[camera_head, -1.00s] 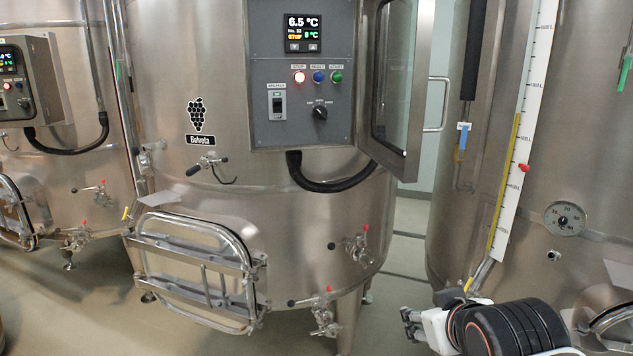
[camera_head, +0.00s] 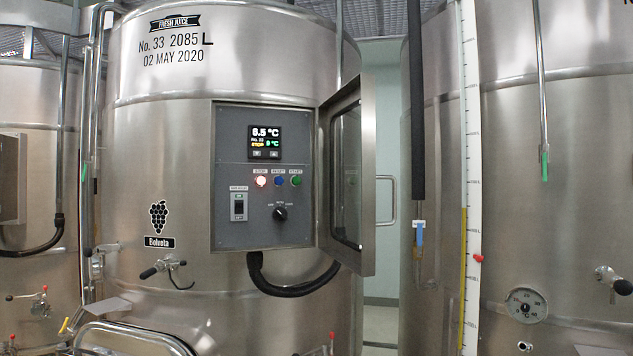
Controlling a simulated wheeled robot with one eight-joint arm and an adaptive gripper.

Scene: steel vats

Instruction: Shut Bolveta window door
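The Bolveta vat (camera_head: 150,120) is a large steel tank with a grape logo and the name label (camera_head: 160,242) on its front. Its control box (camera_head: 228,175) has a grey panel with a display, lit red lamp, buttons and a knob. The window door (camera_head: 367,190) is a steel frame with a glass pane, hinged on the box's right side. It stands open, swung out to the right, so the panel is uncovered. A handle (camera_head: 385,200) shows just right of the door. My gripper is not in view now.
A black hose (camera_head: 290,288) loops below the control box. Another vat (camera_head: 30,100) stands at the left. A narrow gap lies between the middle and right vats.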

